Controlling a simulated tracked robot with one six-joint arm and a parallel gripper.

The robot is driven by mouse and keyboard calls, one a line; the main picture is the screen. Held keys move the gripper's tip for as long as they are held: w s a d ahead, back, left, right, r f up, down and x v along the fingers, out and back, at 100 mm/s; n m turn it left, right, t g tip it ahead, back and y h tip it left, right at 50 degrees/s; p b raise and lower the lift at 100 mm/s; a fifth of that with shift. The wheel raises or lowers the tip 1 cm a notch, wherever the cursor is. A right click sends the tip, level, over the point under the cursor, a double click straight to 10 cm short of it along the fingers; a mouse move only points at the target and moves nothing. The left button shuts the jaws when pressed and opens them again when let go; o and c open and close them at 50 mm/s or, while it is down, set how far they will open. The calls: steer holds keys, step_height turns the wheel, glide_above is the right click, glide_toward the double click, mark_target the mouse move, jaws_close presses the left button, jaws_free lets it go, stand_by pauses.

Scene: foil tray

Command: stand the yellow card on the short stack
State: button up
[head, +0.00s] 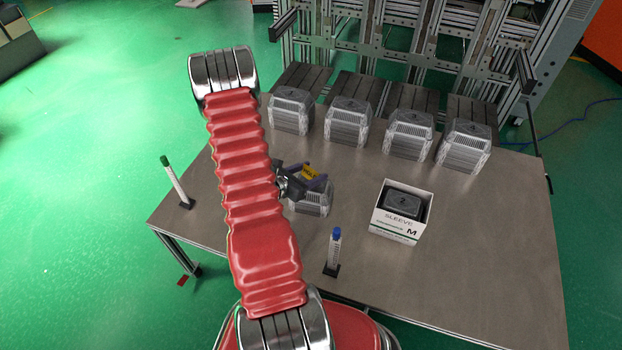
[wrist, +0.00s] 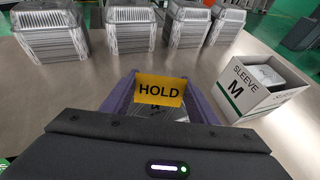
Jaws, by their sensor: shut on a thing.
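The yellow card (head: 311,172) reads HOLD and is upright, facing the camera in the wrist view (wrist: 159,90). My gripper (head: 309,180) is shut on it; its purple fingers (wrist: 160,98) press on the card's left and right edges. A short stack of clear and silver foil trays (head: 310,204) stands on the table under my gripper. In the wrist view a piece of this stack (wrist: 165,114) shows below the card, and the rest is hidden by the card and my gripper. I cannot tell whether the card touches the stack.
Several taller tray stacks (head: 348,122) stand in a row along the table's back. A white box marked SLEEVE M (head: 394,225) holds trays to the right. A blue-capped marker (head: 334,247) and a green-capped marker (head: 176,181) stand upright. The table's right side (head: 490,240) is clear.

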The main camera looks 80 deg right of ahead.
mark_target(311, 178)
steer(key=shift+f, duration=1.4)
steer(key=shift+f, duration=0.1)
steer(key=o, duration=1)
steer(key=v, duration=1.2)
steer(key=shift+w, duration=0.1)
